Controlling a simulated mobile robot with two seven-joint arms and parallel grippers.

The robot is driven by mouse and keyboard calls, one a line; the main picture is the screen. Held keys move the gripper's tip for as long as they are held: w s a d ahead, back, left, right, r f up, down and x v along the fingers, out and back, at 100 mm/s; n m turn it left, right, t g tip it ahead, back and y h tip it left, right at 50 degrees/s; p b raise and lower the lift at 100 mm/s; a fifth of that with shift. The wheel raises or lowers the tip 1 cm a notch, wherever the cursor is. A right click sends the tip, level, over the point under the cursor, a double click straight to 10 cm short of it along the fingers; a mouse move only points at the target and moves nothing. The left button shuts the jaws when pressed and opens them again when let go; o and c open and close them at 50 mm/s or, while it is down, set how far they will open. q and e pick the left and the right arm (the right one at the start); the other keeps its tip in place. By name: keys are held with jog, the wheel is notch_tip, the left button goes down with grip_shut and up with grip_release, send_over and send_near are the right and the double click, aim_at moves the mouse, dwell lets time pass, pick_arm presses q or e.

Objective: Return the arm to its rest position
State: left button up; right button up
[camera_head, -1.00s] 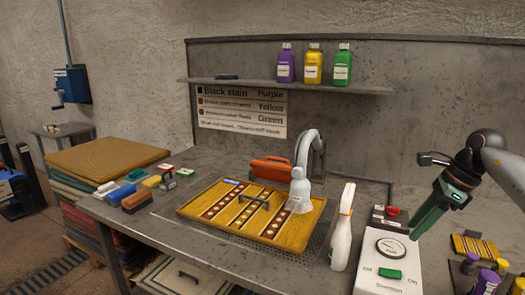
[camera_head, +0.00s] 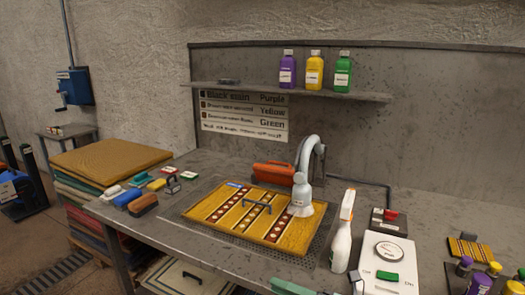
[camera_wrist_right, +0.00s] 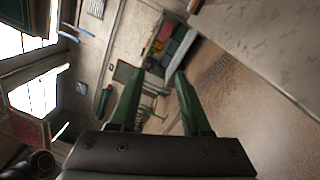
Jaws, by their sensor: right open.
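My right gripper (camera_head: 291,287) shows only as a green part at the bottom edge of the head view, in front of the workbench. In the right wrist view its two green fingers (camera_wrist_right: 158,78) stand apart with nothing between them. Most of my right arm is out of the head view. My left gripper is not in view.
The workbench (camera_head: 200,172) holds a yellow patterned rug (camera_head: 225,209), a faucet-like nozzle (camera_head: 301,203), a white spray bottle (camera_head: 341,245), and a white control box (camera_head: 389,254). Bottles (camera_head: 480,283) stand at the right. A shelf (camera_head: 240,85) spans the back wall.

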jog(key=s+d+f+m+h+p, duration=0.1)
jog(key=s+d+f+m+h, duration=0.3)
jog(key=s+f+m, duration=0.3)
jog(key=s+d+f+m+t+h+p, duration=0.1)
jog(key=s+d+f+m+h, duration=0.3)
jog(key=s+m, duration=0.5)
jog(key=s+d+f+m+h+p, duration=0.1)
jog(key=s+d+f+m+h, duration=0.3)
jog(key=s+f+m+h, duration=0.3)
notch_tip(320, 180, down, 4)
jog(key=s+m, duration=0.1)
jog(key=m, duration=0.9)
jog(key=shift+s+d, duration=0.15)
jog(key=shift+f, duration=0.1)
